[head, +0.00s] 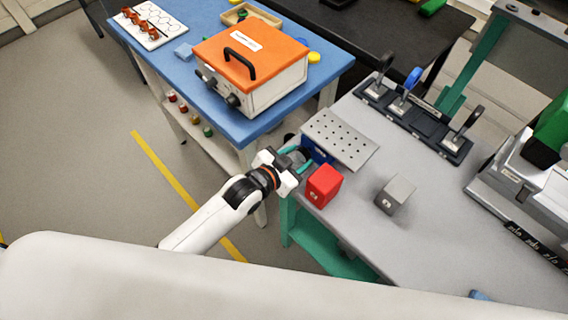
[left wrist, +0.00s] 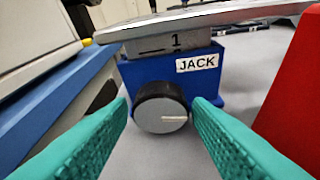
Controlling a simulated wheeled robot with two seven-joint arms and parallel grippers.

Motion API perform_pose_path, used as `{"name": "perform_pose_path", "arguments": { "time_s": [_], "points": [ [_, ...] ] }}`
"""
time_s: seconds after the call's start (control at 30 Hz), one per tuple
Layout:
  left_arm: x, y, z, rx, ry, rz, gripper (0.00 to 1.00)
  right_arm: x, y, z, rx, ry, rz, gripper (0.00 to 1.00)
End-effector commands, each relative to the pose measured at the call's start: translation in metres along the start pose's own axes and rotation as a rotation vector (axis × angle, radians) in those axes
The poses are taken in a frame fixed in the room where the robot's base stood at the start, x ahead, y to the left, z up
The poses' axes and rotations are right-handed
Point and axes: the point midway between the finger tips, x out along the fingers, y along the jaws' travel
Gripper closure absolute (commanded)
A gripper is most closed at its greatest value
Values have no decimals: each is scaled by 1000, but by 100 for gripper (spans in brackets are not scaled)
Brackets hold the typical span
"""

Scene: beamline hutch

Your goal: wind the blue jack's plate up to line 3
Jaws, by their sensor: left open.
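The blue jack (head: 317,153) stands at the near left edge of the grey table, under its perforated metal plate (head: 341,138). In the left wrist view its blue body (left wrist: 215,82) bears a JACK label. The grey column under the plate (left wrist: 185,16) shows the number 1 above the body. A dark round knob (left wrist: 161,108) with a pale pointer line, pointing right, faces me. My left gripper (head: 292,159) is open in front of the jack. Its green fingers (left wrist: 160,115) lie on either side of the knob, with a gap visible on the left. My right gripper is out of view.
A red block (head: 323,186) stands close to the right of my left gripper. A grey block (head: 395,194) is farther right. Behind is a dark rack of levers (head: 415,108). A blue table (head: 180,75) with an orange-topped box (head: 250,65) stands left.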

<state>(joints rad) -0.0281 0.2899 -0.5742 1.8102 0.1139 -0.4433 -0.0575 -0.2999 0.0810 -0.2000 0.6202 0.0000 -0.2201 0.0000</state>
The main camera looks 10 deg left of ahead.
Motion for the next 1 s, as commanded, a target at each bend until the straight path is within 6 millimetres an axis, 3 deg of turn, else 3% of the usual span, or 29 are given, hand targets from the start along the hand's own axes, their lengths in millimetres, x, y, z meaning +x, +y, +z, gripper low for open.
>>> {"name": "perform_pose_path", "arguments": {
  "time_s": [0.3,0.5,0.9,1.0],
  "points": [
    [-67,-1,-2,1,1,-1,55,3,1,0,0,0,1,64],
    [-98,-1,-1,1,1,-1,55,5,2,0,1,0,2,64],
    [-109,0,0,1,0,0,55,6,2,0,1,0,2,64],
    [-108,0,0,-3,-3,-3,42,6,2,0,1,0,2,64]
  ]
}}
